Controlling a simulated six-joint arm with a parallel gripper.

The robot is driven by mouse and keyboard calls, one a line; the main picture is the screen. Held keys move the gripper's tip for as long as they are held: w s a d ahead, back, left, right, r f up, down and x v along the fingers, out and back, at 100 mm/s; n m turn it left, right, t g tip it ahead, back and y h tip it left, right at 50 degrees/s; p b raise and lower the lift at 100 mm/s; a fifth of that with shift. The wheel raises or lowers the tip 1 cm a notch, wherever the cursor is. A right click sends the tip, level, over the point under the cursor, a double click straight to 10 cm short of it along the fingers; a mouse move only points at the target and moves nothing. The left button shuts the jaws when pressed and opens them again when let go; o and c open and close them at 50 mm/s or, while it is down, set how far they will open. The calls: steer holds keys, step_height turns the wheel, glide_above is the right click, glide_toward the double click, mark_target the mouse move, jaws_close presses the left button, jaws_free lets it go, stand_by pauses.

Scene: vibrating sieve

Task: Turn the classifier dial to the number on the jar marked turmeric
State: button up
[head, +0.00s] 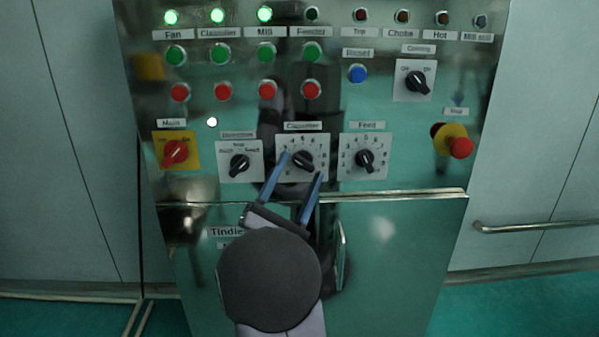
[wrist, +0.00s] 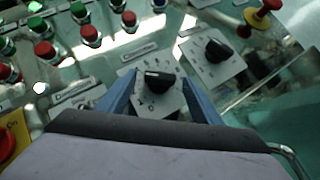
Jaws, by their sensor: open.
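The classifier dial (head: 302,160) is a black knob on a white numbered plate in the middle of the steel panel, under a label reading Classifier. Its pointer direction is too small to read surely. My gripper (head: 302,164) is open, with its two blue fingers on either side of the dial. In the wrist view the dial (wrist: 158,81) sits between the open fingertips (wrist: 157,82), and I see no finger touching it. No jar marked turmeric shows in either view.
The Feed dial (head: 364,160) is close on the right and a black selector (head: 239,165) close on the left. A red main switch (head: 175,151) and a red stop button (head: 461,147) stand farther out. Green and red buttons (head: 267,91) line the panel above.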

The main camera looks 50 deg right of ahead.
steer(key=v, duration=0.6)
steer(key=shift+a, duration=0.15)
steer(key=shift+f, duration=0.1)
